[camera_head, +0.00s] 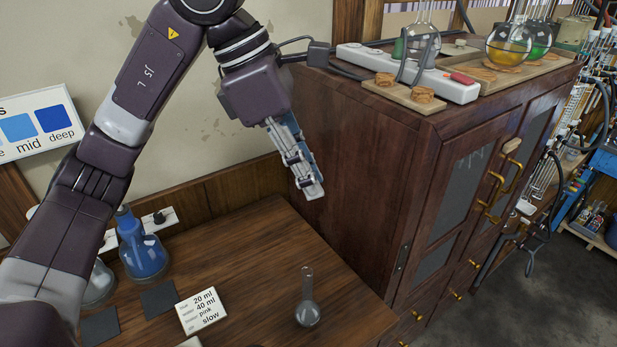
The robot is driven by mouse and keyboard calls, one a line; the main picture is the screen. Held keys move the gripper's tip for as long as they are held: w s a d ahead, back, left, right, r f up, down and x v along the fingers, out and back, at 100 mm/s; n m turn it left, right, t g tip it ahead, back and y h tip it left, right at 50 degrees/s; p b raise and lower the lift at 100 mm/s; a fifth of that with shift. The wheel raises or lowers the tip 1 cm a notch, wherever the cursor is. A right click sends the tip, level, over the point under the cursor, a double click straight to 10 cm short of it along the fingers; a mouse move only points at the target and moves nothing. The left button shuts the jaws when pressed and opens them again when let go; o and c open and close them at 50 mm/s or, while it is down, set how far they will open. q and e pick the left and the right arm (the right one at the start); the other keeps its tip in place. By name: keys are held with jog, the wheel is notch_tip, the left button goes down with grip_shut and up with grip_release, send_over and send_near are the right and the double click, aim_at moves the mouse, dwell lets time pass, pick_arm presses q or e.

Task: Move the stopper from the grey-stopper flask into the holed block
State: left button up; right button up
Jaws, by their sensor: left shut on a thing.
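My left gripper (312,190) is in the air over the back right of the wooden table, close to the side of the dark cabinet. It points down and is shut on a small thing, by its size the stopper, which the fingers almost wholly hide. A clear round flask (307,313) with an open neck stands on the table below the gripper; I see no stopper in it. A white block (168,218) with dark round spots lies at the wall behind the blue flask; I cannot tell whether it is the holed block. My right gripper is out of view.
The cabinet (352,165) rises right of the table, with a power strip (458,90), cork rings and flasks on top. A blue flask (143,255), dark mats (160,299) and a text card (201,311) are at left. The table's middle (240,255) is clear.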

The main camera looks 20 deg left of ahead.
pick_arm(q)
jog(key=shift+r+p, duration=1.4)
jog(key=shift+r, duration=0.35)
jog(key=shift+f, duration=0.1)
